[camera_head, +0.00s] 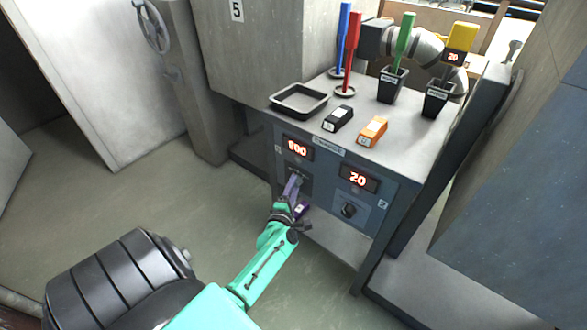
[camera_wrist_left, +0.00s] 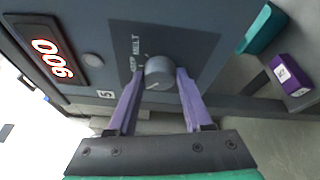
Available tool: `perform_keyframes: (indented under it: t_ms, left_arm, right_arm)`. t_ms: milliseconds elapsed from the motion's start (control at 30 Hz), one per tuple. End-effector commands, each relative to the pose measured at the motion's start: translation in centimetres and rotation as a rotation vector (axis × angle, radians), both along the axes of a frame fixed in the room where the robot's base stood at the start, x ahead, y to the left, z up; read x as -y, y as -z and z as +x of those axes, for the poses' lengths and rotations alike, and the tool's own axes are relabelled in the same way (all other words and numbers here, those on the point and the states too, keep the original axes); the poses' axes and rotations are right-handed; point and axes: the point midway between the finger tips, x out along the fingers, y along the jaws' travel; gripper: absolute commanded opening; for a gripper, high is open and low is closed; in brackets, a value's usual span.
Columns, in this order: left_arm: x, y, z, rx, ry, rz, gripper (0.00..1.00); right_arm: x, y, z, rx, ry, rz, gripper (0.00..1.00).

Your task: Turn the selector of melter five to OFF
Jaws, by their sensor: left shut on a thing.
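The selector (camera_wrist_left: 159,73) of melter five is a round grey knob on the dark panel, with the words KEEP and MELT beside it in the left wrist view. My left gripper (camera_head: 294,184) is at the panel's left half. In the left wrist view its two purple fingers (camera_wrist_left: 158,84) are shut on the knob, one on each side. I cannot read an OFF mark, and the knob's exact setting is unclear. In the head view the fingers mostly hide the knob. My right gripper is not in view.
A black tray (camera_head: 298,111), black and orange blocks and dark cups stand on top. A labelled purple block (camera_wrist_left: 291,75) is near my left gripper.

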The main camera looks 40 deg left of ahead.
Motion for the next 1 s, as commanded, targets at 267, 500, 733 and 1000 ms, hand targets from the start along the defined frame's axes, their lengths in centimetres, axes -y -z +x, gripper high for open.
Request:
perform_keyframes:
  t_ms: [267, 500, 733, 1000]
  left_arm:
    - [0.0, 0.0, 0.0, 0.002, 0.0, -0.007, 0.0]
    - [0.0, 0.0, 0.0, 0.001, 0.0, -0.006, 0.8]
    - [0.0, 0.0, 0.0, 0.001, 0.0, -0.004, 0.8]
    - [1.5, 0.0, -3.5, -0.003, 0.0, -0.005, 0.8]
  right_arm:
    - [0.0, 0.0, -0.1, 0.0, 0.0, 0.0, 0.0]
    - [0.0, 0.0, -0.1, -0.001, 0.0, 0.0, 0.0]
    - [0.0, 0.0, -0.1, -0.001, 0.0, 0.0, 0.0]
    - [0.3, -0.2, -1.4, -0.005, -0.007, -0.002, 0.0]
